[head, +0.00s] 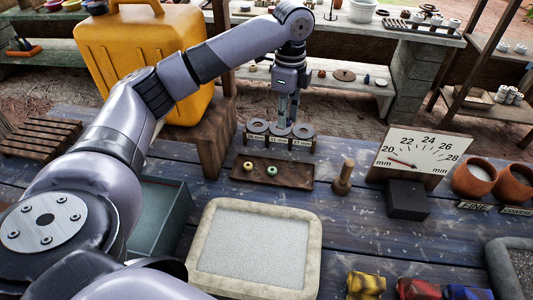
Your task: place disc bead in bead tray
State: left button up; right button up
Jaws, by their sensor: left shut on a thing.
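My left gripper (284,124) points down at the row of grey ring gauges, by the middle ring (277,129). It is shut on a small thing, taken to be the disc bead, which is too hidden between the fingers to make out. The brown bead tray (296,176) lies just in front of the gauges, below the gripper in the picture. A yellowish bead (248,166) and a teal bead (272,171) lie in it, apart from each other. My right gripper is not in view.
A yellow jerrycan (135,55) stands on a wooden block behind my left arm. A wooden peg (344,178) and a dial gauge (424,150) stand right of the tray. A sand-filled tray (255,250) and a grey-green bin (160,215) are in front. Clay pots (514,185) stand at right.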

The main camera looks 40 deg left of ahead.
pick_arm(q)
jog(key=p, duration=0.1)
send_over(282, 173)
notch_tip(282, 173, down, 14)
jog(key=shift+w, duration=0.1)
jog(key=shift+f, duration=0.65)
notch_tip(282, 173, down, 4)
jog(key=shift+r, duration=0.25)
jog(key=shift+f, duration=0.25)
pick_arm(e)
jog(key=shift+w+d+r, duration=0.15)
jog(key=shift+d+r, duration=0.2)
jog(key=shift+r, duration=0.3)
pick_arm(q)
jog(key=shift+f, duration=0.1)
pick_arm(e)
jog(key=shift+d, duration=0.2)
pick_arm(q)
jog(key=o, duration=0.8)
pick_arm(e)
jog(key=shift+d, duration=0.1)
